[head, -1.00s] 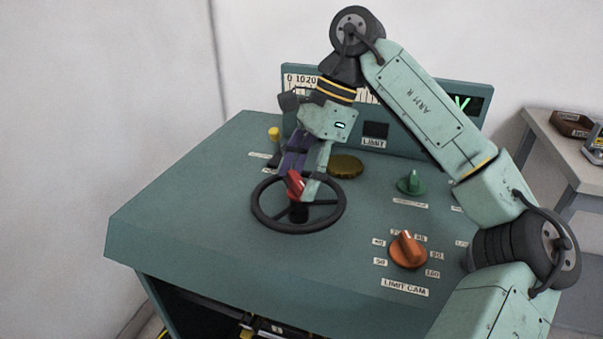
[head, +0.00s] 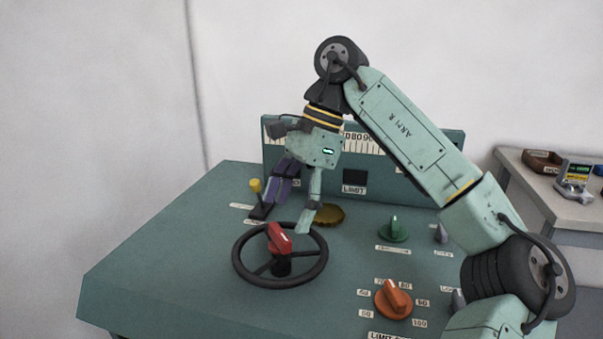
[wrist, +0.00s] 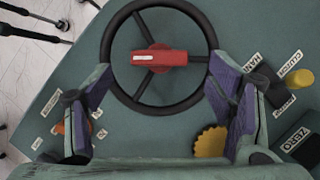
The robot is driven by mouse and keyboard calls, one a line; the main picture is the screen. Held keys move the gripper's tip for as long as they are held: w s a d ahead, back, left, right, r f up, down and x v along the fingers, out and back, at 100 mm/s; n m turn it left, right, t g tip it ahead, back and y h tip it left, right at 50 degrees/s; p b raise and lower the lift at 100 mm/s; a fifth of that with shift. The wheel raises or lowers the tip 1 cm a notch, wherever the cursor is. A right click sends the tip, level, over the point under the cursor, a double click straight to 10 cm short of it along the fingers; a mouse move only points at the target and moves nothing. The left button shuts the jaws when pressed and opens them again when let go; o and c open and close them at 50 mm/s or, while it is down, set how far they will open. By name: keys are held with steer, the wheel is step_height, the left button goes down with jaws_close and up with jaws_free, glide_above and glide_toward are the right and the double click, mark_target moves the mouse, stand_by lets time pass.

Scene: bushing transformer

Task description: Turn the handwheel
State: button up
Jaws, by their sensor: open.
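The handwheel is a black ring with spokes on the sloping green console; its rim (head: 238,272) is clear in the head view. A red handle (head: 279,238) sits on top of its hub. In the wrist view the wheel rim (wrist: 106,50) and the red handle (wrist: 160,56) lie ahead of the fingers, the handle lying crosswise. My gripper (head: 284,218) is open and empty, above and just behind the wheel, fingers pointing down. Its purple-padded fingers are spread wide in the wrist view (wrist: 160,85). Nothing is between them but the console and wheel beyond.
A yellow-topped lever (head: 256,188) stands left of my gripper, and a brass cap (head: 328,215) lies behind the wheel. An orange limit cam knob (head: 394,298) and a green knob (head: 393,229) are to the right. A side table (head: 560,195) holds small items. The console's left is clear.

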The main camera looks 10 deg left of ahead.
steer(key=v, duration=0.8)
steer(key=shift+f, duration=0.1)
